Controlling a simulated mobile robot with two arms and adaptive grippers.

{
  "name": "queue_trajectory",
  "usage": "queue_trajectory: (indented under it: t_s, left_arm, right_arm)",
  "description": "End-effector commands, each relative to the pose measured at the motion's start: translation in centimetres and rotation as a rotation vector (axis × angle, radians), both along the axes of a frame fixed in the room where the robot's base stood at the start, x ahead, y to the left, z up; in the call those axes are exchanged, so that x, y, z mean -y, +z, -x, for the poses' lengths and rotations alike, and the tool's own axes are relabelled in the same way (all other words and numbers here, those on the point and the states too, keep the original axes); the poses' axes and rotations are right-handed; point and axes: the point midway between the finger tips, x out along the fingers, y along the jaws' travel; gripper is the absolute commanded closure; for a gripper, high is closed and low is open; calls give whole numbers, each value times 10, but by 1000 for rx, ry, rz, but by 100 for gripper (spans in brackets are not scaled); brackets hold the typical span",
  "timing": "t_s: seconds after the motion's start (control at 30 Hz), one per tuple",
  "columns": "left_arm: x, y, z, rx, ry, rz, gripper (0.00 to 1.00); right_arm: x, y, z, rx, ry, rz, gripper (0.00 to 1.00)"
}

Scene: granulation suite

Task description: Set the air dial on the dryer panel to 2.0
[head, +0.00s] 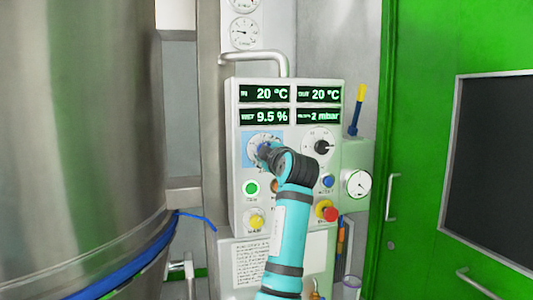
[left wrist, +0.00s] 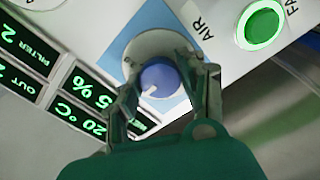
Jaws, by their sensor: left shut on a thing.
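The dryer panel (head: 236,180) is a pale box in the middle of the head view. Its air dial is a blue knob (left wrist: 158,80) on a round pale plate (left wrist: 150,45), set on a light blue square (head: 248,136). The word AIR is printed beside it in the left wrist view. A short white mark on the knob points to the lower left there. My left gripper (left wrist: 168,88) is shut on the knob, one finger on each side; it also shows in the head view (head: 264,152). The gripper hides much of the scale, so I cannot read the setting. My right gripper is not in view.
Displays (head: 265,94) above the dial show 20 °C, 20 °C, 9.5 % and 2 mbar. Another dial (head: 321,146) is to the right. A steel vessel (head: 80,130) stands left.

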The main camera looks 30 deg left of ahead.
Motion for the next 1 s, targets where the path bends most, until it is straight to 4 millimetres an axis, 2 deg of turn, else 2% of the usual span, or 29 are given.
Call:
queue_trajectory:
  t_s: [0.07, 0.1, 0.27, 0.53, 0.67, 1.0]
  left_arm:
    - [0, -3, 0, -6, 1, 3, 91]
    - [0, -3, 0, -6, 1, 3, 57]
    - [0, -2, 0, -4, 0, 2, 36]
    - [0, -1, 0, -2, 0, 0, 35]
    - [8, -1, 5, -2, -2, -1, 35]
    - [60, -1, 49, 0, -4, 2, 35]
  right_arm:
    - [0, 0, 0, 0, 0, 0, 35]
    - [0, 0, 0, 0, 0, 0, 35]
    - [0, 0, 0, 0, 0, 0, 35]
    - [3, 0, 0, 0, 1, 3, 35]
    - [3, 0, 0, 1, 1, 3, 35]
    - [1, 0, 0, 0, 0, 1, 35]
